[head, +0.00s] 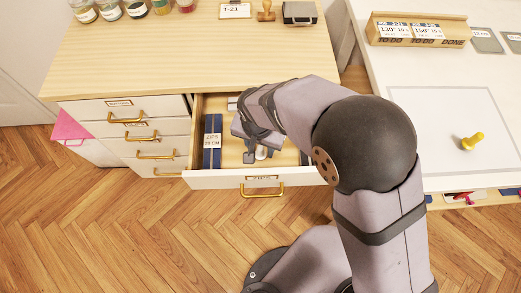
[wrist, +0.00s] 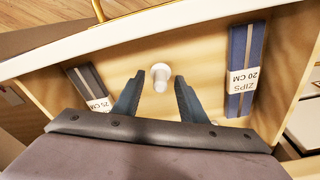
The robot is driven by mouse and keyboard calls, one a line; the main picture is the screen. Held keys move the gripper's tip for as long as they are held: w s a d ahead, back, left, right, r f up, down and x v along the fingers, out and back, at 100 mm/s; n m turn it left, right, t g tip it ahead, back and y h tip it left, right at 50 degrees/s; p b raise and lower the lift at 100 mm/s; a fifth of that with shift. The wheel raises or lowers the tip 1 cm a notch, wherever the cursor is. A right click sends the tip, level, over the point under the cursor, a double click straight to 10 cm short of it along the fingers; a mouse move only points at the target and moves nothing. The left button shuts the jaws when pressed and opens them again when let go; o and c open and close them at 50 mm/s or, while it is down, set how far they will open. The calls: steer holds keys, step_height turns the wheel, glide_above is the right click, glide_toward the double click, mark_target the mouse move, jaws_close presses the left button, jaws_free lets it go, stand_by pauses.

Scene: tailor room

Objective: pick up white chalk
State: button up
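The white chalk (wrist: 161,77) is a short white piece with a wider round end. It lies on the floor of an open wooden drawer (head: 230,179). In the wrist view my gripper (wrist: 159,82) is open, with one dark finger on each side of the chalk and a gap on both sides. In the head view my gripper (head: 256,156) reaches down into the drawer, and a small white bit of the chalk (head: 261,153) shows by the fingers. The arm hides part of the drawer's inside.
A blue zip bundle (head: 212,155) labelled 20 cm lies along the drawer's left side. A second bundle (wrist: 90,82), labelled 25 cm, lies on the other side in the wrist view. The drawer walls and front are close around the gripper. A white table (head: 440,170) stands at right.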

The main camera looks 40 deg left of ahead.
mark_target(260, 148)
jaws_close()
steer(key=shift+r, duration=0.1)
step_height(260, 148, up, 10)
steer(key=shift+f+b, duration=0.1)
steer(key=shift+b, duration=0.35)
